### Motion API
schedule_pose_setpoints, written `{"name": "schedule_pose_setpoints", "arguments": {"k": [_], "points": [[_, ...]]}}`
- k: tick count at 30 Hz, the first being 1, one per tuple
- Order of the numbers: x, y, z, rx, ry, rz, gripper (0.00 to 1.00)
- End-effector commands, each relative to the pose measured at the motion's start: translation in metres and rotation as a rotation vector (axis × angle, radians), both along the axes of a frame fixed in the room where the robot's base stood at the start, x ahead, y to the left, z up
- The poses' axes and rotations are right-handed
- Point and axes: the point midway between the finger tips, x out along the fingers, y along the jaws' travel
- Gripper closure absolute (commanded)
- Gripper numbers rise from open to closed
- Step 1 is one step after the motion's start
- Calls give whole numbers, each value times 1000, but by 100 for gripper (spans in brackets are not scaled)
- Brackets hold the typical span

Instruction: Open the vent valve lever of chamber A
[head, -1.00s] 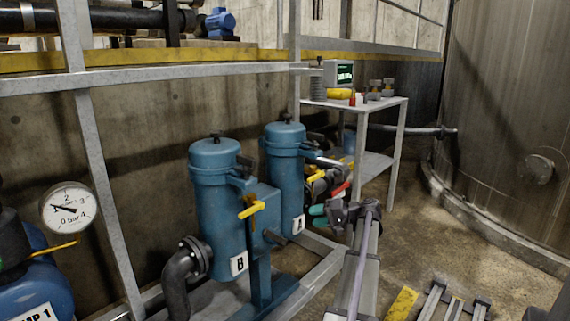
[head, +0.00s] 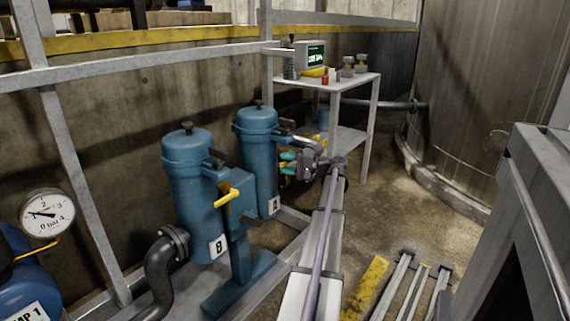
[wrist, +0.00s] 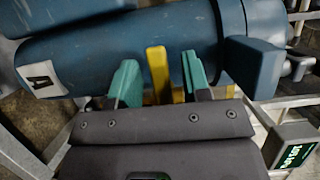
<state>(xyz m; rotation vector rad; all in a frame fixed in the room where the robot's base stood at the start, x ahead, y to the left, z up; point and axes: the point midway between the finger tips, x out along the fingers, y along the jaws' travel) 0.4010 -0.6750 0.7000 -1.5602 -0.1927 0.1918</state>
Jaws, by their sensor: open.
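Chamber A (head: 258,140) is a blue upright canister with a white "A" label, behind chamber B (head: 190,170). In the wrist view chamber A (wrist: 140,50) lies across the top of the picture. A yellow lever (wrist: 157,68) stands in front of its body, between the two teal fingertips of my gripper (wrist: 158,84). The fingers are apart, with visible gaps on both sides of the lever. In the head view my gripper (head: 289,162) is at the right side of chamber A, and its wrist hides the lever.
Chamber B has its own yellow lever (head: 226,197). A grey shelf table (head: 345,82) with a small screen stands behind. A pressure gauge (head: 46,213) is at the left. A large tank (head: 460,100) and a grey frame (head: 540,190) are at the right.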

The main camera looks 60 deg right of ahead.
Motion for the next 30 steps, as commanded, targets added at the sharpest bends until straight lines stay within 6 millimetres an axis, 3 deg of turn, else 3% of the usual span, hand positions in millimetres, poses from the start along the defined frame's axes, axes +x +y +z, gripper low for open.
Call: {"name": "schedule_pose_setpoints", "arguments": {"k": [8,22,30], "points": [[6,2,0,0,0,0,56],[5,2,0,0,0,0,99],[5,2,0,0,0,0,100]]}}
